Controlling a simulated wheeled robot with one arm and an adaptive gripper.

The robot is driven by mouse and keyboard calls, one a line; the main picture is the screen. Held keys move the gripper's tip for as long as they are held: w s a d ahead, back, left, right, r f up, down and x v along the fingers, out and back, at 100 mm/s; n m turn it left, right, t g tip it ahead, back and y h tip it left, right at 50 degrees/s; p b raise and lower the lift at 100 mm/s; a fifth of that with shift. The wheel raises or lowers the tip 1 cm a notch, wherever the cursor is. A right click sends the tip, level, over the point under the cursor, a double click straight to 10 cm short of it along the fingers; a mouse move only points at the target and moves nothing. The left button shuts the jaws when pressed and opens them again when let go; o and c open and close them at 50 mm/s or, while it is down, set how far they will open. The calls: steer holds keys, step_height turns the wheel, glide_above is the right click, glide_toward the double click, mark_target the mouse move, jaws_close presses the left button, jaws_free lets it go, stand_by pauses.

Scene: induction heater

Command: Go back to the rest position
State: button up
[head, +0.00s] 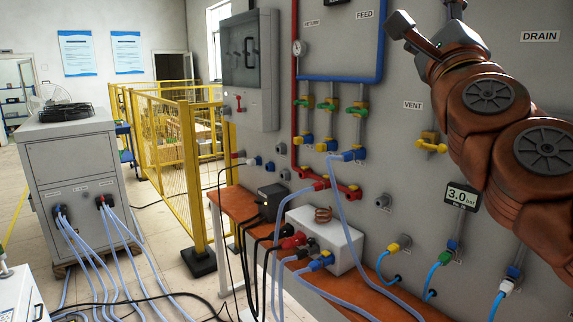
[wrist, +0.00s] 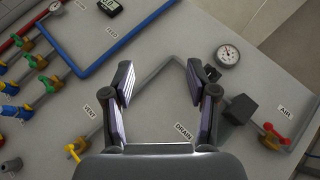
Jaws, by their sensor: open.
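My gripper (head: 428,16) is at the upper right of the head view, raised in front of the grey wall panel (head: 400,175). It also shows in the wrist view (wrist: 160,78), with its two fingers spread wide apart and nothing between them. The panel with its pipes lies behind the fingers, and they appear clear of it. My arm covers part of the panel between the VENT and DRAIN labels in the head view.
The vent valve (head: 431,142) has a yellow handle. A white box with a copper coil (head: 323,216) stands on the orange bench (head: 237,205). Hoses run to a grey cabinet (head: 75,165) at left. A yellow fence (head: 172,165) stands behind. A round gauge (wrist: 228,55) shows near the right finger.

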steer(key=w+a+f+n+g+y, duration=0.1)
steer(key=a+f+n+g+y, duration=0.5)
steer(key=a+f+n+y, duration=0.6)
steer(key=s+a+f+n+g+h, duration=0.1)
steer(key=a+f+n+g+h, duration=0.2)
steer(key=f, duration=0.7)
steer(key=s+a+f+n+g, duration=0.25)
steer(key=f+n+g, duration=0.25)
steer(key=f, duration=0.6)
steer(key=s+d+f+n+g+h, duration=0.1)
steer(key=s+f+n+g+h, duration=0.2)
steer(key=f, duration=0.6)
steer(key=s+d+f+g+h, duration=0.1)
steer(key=s+d+f+g, duration=0.4)
steer(key=s, duration=0.6)
steer(key=s+d+f+n+g+h, duration=0.1)
steer(key=s+d+f+g, duration=0.4)
steer(key=s+f, duration=0.5)
steer(key=shift+s+d+f+n+h, duration=0.3)
steer(key=shift+s+d+h, duration=0.35)
steer(key=shift+d, duration=0.25)
steer(key=shift+w, duration=0.1)
steer(key=shift+c, duration=0.2)
